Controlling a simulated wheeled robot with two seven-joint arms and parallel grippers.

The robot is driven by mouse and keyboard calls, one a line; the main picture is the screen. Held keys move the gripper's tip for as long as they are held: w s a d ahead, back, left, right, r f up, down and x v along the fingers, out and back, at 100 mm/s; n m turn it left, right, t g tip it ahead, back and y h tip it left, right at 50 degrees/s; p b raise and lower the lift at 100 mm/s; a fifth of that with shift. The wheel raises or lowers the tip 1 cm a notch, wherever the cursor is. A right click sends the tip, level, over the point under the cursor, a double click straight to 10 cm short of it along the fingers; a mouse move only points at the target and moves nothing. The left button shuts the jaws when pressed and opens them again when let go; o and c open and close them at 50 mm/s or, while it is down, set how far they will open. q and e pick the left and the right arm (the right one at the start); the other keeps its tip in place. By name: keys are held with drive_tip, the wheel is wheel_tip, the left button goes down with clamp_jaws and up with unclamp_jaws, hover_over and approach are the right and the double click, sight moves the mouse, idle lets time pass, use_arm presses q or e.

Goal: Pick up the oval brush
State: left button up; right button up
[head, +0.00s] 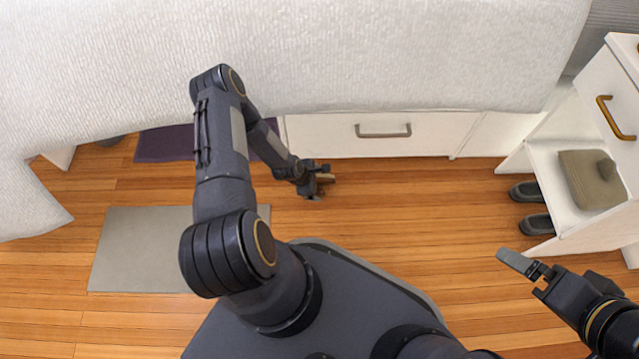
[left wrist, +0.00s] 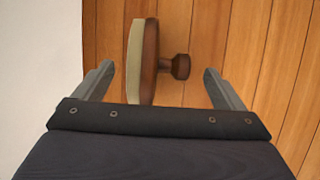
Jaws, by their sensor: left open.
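The oval brush has a brown wooden back, a pale bristle side and a round wooden knob. In the left wrist view the brush (left wrist: 150,62) stands on its edge on the wooden floor, bristle side to the left and knob to the right. My left gripper (left wrist: 157,69) is open, with one finger on each side of the brush and gaps showing. In the head view my left gripper (head: 318,184) is low near the floor, and a small brown part of the brush (head: 327,178) shows by it. My right gripper (head: 527,267) is at lower right, away from the brush; its opening is unclear.
A white drawer front (head: 350,137) under the covered bed lies just behind the brush. A white nightstand (head: 560,160) with a folded grey item (head: 592,180) and grey slippers (head: 537,223) is at right. A grey mat (head: 140,250) lies at left. Floor between is clear.

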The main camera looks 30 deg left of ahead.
use_arm(q)
drive_tip(key=shift+x, duration=1.05)
use_arm(e)
drive_tip(key=shift+f, duration=0.55)
use_arm(q)
drive_tip(key=c, duration=1.2)
drive_tip(key=shift+r, duration=0.2)
use_arm(e)
drive_tip(key=shift+r, duration=0.1)
